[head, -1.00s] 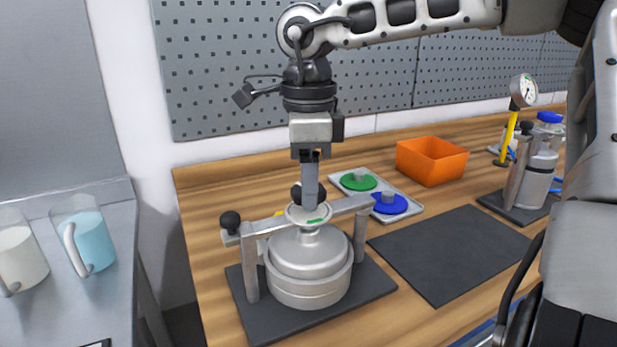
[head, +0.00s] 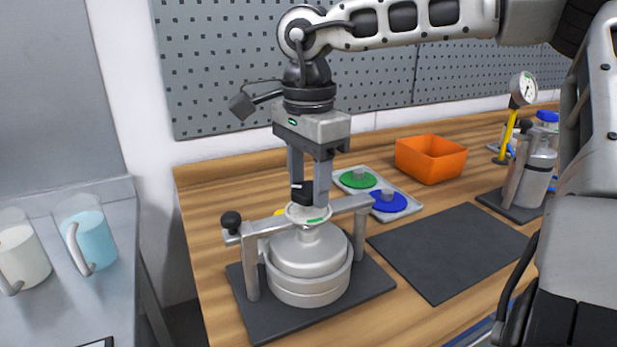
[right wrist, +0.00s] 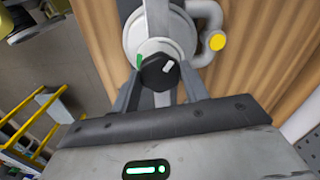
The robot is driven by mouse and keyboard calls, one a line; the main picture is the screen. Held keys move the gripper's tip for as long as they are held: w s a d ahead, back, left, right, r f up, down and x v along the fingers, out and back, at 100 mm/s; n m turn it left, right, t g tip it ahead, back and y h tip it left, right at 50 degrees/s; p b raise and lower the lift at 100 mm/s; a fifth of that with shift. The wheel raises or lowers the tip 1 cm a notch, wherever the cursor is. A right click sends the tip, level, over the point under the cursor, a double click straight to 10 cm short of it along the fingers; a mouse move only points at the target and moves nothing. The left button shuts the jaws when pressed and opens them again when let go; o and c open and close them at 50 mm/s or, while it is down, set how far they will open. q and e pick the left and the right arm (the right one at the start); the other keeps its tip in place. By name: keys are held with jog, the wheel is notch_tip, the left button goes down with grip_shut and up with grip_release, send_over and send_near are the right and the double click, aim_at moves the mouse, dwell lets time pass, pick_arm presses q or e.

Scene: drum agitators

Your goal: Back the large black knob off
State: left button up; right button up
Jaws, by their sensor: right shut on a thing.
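The large black knob (head: 303,193) sits on top of the silver vessel (head: 308,265), between the fingers of my right gripper (head: 309,203). In the right wrist view the knob (right wrist: 158,72) is a black faceted cap with a white mark, above a pale round dial (right wrist: 150,47) with a green mark. My right gripper points straight down and is shut on the knob, one finger on each side. The fingers partly hide the knob in the head view. My left gripper is not in view.
A silver crossbar (head: 262,228) with a small black ball knob (head: 231,220) spans the vessel, which stands on a dark mat (head: 250,316). A tray with green and blue discs (head: 361,178), an orange bin (head: 431,160) and an empty dark mat (head: 450,250) lie to the right.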

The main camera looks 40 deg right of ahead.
aim_at(309, 188)
jog(key=shift+f, duration=0.1)
jog(key=o, duration=1)
notch_tip(309, 188, up, 16)
jog(key=p, duration=0.1)
dwell(0.5)
